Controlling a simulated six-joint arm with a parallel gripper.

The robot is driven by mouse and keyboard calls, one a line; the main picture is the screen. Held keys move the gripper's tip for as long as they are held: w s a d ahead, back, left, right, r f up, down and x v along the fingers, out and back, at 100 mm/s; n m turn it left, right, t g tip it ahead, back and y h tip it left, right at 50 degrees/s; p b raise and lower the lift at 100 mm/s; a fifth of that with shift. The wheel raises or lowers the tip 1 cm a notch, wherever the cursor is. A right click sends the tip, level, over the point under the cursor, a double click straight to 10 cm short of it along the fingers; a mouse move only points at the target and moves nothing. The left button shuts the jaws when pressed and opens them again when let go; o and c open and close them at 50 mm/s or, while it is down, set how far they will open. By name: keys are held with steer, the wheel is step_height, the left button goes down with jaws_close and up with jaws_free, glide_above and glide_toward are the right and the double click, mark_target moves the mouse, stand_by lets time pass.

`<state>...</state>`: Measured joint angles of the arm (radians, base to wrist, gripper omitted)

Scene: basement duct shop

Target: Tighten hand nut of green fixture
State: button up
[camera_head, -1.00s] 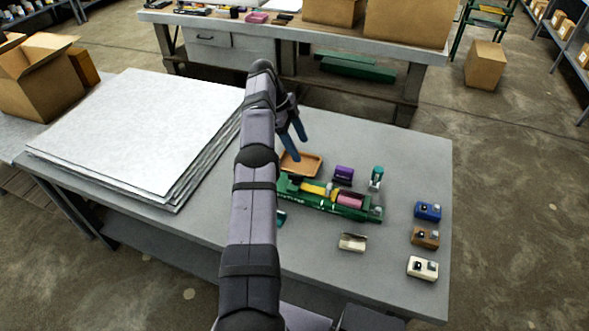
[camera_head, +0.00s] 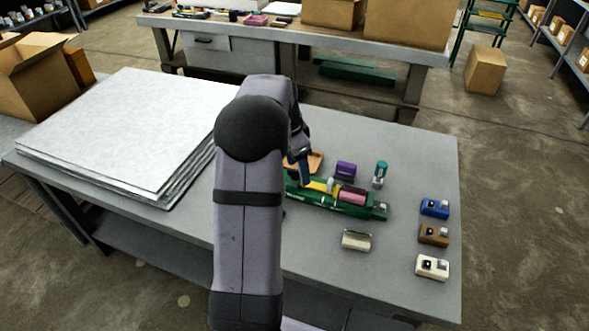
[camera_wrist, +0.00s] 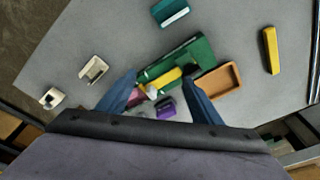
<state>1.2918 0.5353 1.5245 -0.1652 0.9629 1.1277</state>
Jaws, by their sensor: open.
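The green fixture (camera_head: 312,200) lies on the grey workbench in the head view, with a yellow part (camera_head: 318,186) and a pink cylinder (camera_head: 352,195) in it. The fixture also shows in the wrist view (camera_wrist: 203,50), beyond and between my fingers. My gripper (camera_head: 304,166) is over the left part of the fixture in the head view, partly hidden by my arm. In the wrist view my gripper (camera_wrist: 162,88) has its two blue fingers spread wide with nothing held between them. I cannot clearly make out the hand nut.
An orange tray (camera_head: 317,160), a purple block (camera_head: 345,170) and a teal-topped piece (camera_head: 380,171) stand behind the fixture. A cream block (camera_head: 356,240) lies in front. Blue (camera_head: 434,208), brown (camera_head: 433,234) and white (camera_head: 432,266) blocks line the right. Stacked sheets (camera_head: 120,130) fill the bench's left.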

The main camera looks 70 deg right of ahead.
mark_target(295, 170)
steer(key=w+d+n+h, duration=0.1)
steer(key=n, duration=0.2)
steer(key=w+d+f+n+t+h, duration=0.1)
steer(key=d+n, duration=0.1)
steer(key=n, duration=0.1)
steer(key=w+d+n, duration=0.1)
steer(key=n, duration=0.3)
steer(key=shift+w+d+f+t+h, duration=0.1)
steer(key=shift+d+f+t+h, duration=0.1)
steer(key=shift+f+t+h, duration=0.2)
steer(key=shift+p+x, duration=1.4)
steer(key=shift+x, duration=2.2)
steer(key=c, duration=1.1)
steer(key=shift+o, duration=0.2)
steer(key=shift+f+b, duration=0.1)
steer(key=shift+b, duration=0.2)
